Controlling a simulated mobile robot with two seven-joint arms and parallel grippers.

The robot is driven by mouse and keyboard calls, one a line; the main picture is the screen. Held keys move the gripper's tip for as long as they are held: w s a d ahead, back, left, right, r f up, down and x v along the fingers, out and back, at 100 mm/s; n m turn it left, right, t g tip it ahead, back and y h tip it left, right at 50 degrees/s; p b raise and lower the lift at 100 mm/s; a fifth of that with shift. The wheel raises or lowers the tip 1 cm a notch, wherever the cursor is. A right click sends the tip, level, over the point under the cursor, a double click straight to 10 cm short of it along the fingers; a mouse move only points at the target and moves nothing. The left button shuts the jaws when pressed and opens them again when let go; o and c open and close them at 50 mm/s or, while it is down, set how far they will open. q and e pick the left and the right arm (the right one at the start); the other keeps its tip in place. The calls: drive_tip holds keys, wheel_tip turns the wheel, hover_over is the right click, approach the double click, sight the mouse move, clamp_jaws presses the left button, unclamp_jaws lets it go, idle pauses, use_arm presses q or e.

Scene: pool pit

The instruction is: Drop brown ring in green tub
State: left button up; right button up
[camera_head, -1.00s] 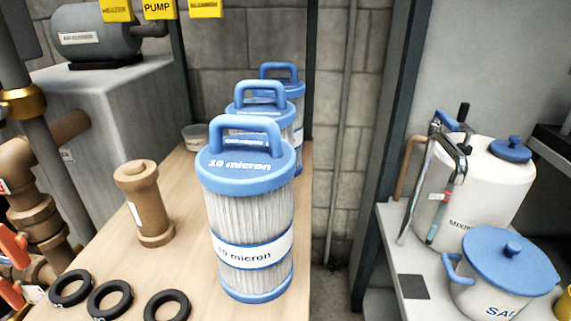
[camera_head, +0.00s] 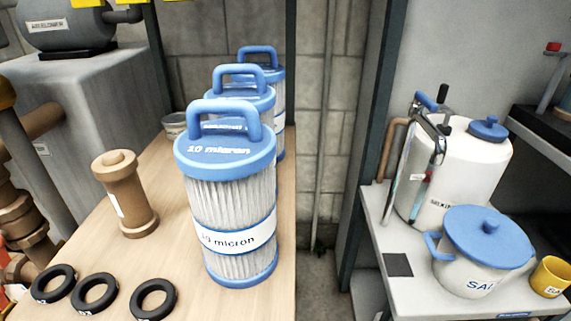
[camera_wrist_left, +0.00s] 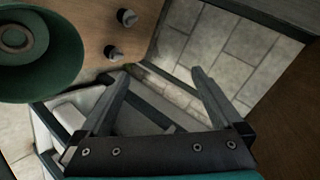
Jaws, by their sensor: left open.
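In the left wrist view my left gripper (camera_wrist_left: 160,75) is open, with nothing between its fingers. A dark green round vessel (camera_wrist_left: 65,60), which may be the green tub, is at the upper left of that view, to the left of the gripper and apart from it. A brownish ring shape (camera_wrist_left: 16,38) shows at its centre; I cannot tell whether it is a loose ring or part of the vessel. The head view shows neither a green tub nor a clearly brown ring. Three black rings (camera_head: 95,292) lie at the bench's front. My right gripper is not in view.
Blue-topped filter cartridges (camera_head: 232,220) stand in a row on the wooden bench (camera_head: 185,262), beside a brown cylinder (camera_head: 125,195). Across a gap at right, a shelf (camera_head: 375,215) holds a white tank (camera_head: 465,170), a blue-lidded pot (camera_head: 485,255) and a yellow cup (camera_head: 550,277).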

use_arm(q)
drive_tip(key=s+a+f+n+g, duration=0.1)
drive_tip(key=s+f+n+g, duration=0.35)
drive_tip(key=s, duration=0.35)
drive_tip(key=s+f+n+g, duration=0.4)
drive_tip(key=s+f+n, duration=0.15)
drive_tip(key=s, duration=0.35)
drive_tip(key=s+a+r+g+p, duration=0.1)
drive_tip(key=s+r+p, duration=0.3)
drive_tip(key=s+p, duration=0.5)
drive_tip(key=s+a+r+g+p, duration=0.1)
drive_tip(key=s+r+p, duration=0.3)
drive_tip(key=s+p, duration=0.5)
drive_tip(key=a+p, duration=0.1)
drive_tip(key=p, duration=0.6)
drive_tip(key=shift+p, duration=0.3)
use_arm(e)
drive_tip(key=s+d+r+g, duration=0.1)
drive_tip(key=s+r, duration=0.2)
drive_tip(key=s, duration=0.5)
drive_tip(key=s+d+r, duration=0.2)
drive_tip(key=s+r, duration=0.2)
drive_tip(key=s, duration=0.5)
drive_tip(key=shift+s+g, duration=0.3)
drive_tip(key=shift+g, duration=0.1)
use_arm(q)
drive_tip(key=shift+f, duration=0.15)
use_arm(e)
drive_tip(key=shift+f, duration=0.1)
